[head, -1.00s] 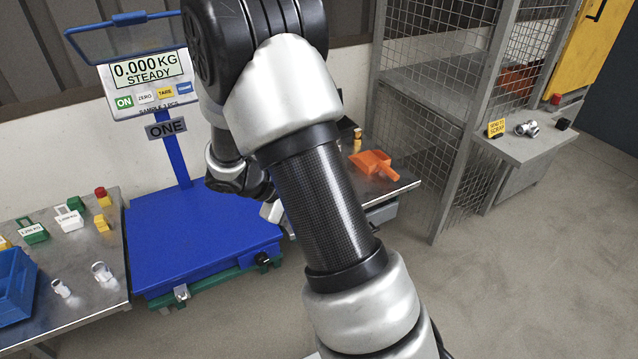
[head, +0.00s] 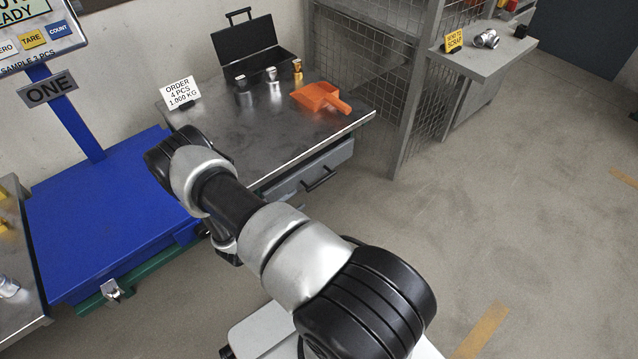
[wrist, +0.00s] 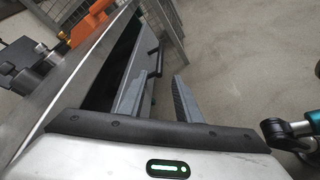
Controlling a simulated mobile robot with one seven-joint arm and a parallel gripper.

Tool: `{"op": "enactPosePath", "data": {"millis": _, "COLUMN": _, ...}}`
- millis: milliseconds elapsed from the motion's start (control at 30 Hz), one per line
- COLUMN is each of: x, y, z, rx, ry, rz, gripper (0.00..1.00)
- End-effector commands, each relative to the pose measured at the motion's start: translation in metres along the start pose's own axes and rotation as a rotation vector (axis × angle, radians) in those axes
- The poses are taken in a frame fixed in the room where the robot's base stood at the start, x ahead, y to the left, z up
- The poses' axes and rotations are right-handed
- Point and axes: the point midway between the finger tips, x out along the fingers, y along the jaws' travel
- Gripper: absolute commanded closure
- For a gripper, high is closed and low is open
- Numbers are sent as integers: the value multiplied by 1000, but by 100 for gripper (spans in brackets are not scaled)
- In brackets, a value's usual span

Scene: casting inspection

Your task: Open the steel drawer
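The steel drawer (head: 290,190) is a grey front under the right part of the steel table, with a dark bar handle (head: 320,180). In the wrist view the drawer front (wrist: 137,73) runs away from me at a slant, and its handle (wrist: 154,60) lies beyond my fingertips. My gripper (wrist: 158,88) is open, with nothing between its two grey fingers. The handle is apart from the fingers. In the head view my arm hides the gripper and the near end of the drawer.
The steel table (head: 225,130) carries an open black case (head: 258,55), an orange scoop (head: 320,97) and an order card (head: 181,92). A blue scale platform (head: 100,215) stands left of it. A mesh cage (head: 365,70) is at the right. Floor before the drawer is clear.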

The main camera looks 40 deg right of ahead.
Motion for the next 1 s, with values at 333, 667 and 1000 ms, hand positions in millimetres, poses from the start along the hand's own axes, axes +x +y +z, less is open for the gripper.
{"op": "enactPosePath", "data": {"millis": 333, "x": 79, "y": -3, "z": -1, "rx": 2, "ry": -4, "rz": -4, "gripper": 69}}
{"op": "enactPosePath", "data": {"millis": 667, "x": 134, "y": -2, "z": -1, "rx": 3, "ry": -2, "rz": -3, "gripper": 69}}
{"op": "enactPosePath", "data": {"millis": 1000, "x": 145, "y": 0, "z": 0, "rx": 0, "ry": -1, "rz": -2, "gripper": 69}}
